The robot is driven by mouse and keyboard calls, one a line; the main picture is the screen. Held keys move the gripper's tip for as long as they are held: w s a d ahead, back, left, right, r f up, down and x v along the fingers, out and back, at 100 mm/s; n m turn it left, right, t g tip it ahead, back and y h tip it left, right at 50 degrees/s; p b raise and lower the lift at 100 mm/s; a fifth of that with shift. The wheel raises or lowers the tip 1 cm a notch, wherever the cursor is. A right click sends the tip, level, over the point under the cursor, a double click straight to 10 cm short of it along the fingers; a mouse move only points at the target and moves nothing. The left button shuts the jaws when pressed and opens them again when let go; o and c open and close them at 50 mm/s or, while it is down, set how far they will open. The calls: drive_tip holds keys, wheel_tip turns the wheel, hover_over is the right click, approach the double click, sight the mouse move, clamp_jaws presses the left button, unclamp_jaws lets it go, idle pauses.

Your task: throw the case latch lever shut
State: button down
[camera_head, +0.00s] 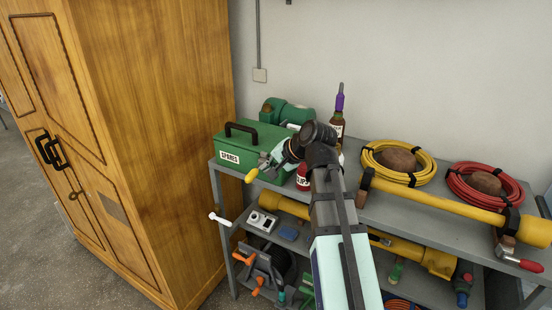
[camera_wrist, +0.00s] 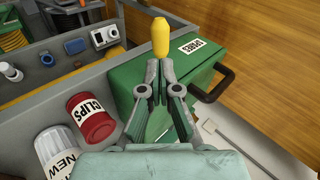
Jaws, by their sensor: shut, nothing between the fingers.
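The green case (camera_head: 236,145), labelled SPARES and with a black carrying handle on top, stands at the left end of the upper shelf. It fills the middle of the wrist view (camera_wrist: 128,88). The yellow grip of the latch lever (camera_head: 252,175) sticks out at the case's front side; it shows upright in the wrist view (camera_wrist: 161,38). My gripper (camera_head: 266,164) is at the front right of the case. In the wrist view my gripper's fingertips (camera_wrist: 161,66) are together and empty, right at the yellow grip's lower end. Whether they touch it I cannot tell. The lever's base is hidden.
A red CLIPS tin (camera_wrist: 91,118) and a white NEW can (camera_wrist: 58,150) stand close beside the case. A bottle (camera_head: 338,120) and coiled yellow hose (camera_head: 425,165) are behind and right. A wooden cabinet (camera_head: 165,120) rises left of the shelf (camera_head: 375,210).

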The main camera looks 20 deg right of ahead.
sight(254, 175)
drive_tip(key=shift+p+x, duration=1.05)
drive_tip(key=shift+x, duration=2.05)
drive_tip(key=shift+f, duration=0.1)
